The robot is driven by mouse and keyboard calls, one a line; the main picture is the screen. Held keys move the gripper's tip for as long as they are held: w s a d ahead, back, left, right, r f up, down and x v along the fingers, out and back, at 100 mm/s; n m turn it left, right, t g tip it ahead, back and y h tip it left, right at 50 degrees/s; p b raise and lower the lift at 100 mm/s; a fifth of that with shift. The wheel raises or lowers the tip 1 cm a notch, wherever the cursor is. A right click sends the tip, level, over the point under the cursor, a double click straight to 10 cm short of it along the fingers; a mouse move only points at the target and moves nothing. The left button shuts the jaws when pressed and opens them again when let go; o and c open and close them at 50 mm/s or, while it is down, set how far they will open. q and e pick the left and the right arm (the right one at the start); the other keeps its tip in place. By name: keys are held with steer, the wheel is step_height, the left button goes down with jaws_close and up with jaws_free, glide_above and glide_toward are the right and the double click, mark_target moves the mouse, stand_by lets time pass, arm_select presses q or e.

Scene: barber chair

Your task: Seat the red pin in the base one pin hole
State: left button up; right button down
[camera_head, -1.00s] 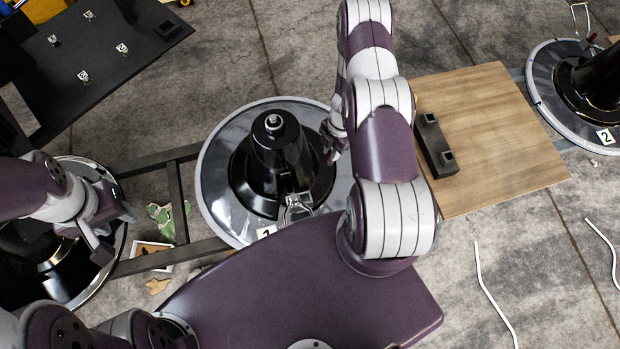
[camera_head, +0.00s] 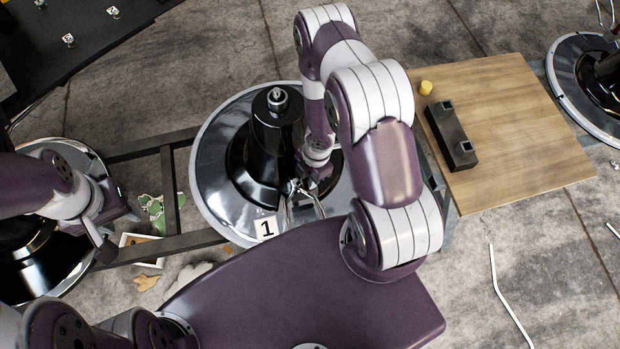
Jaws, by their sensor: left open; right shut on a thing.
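Base one (camera_head: 215,165) is a round chrome disc with a black cone, a metal stud on top and a "1" card (camera_head: 267,228) at its front. A chrome lever (camera_head: 292,205) sits at the cone's front. My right gripper (camera_head: 318,172) is low over the disc, close to the cone's right side and just behind the lever. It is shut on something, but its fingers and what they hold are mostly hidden. I cannot make out the red pin or the pin hole. My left gripper (camera_head: 108,235) is open and empty at the left, apart from base one.
A wooden board (camera_head: 530,130) at the right carries a black block (camera_head: 450,135) with square sockets and a yellow cylinder (camera_head: 426,88). Another chrome base (camera_head: 580,80) stands beyond it. A dark frame rail (camera_head: 170,190) runs left of base one. A black table (camera_head: 60,70) fills the top left.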

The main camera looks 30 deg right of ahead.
steer(key=shift+f, duration=0.2)
steer(key=c, duration=1)
jaws_free()
steer(key=w+d+r+m+t+h+p, duration=0.1)
steer(key=w+r+m+p, duration=0.3)
steer(key=r, duration=0.9)
steer(key=s+d+r+m+t+h+p, duration=0.15)
steer(key=r+m, duration=0.35)
steer(key=r, duration=0.9)
steer(key=shift+s+a+r+m+g+y+p, duration=0.1)
steer(key=shift+s+a+r+m+p, duration=0.35)
steer(key=shift+s+a+r+m, duration=1.05)
steer(key=shift+s+a+r+m+g+y+p, duration=0.2)
steer(key=shift+s+r+m+p, duration=0.4)
steer(key=shift+r+m, duration=1.85)
steer(key=shift+s+a+r+m+g+y+p, duration=0.1)
steer(key=shift+s+a+r+m+p, duration=0.15)
steer(key=shift+s+a+r+m, duration=1.6)
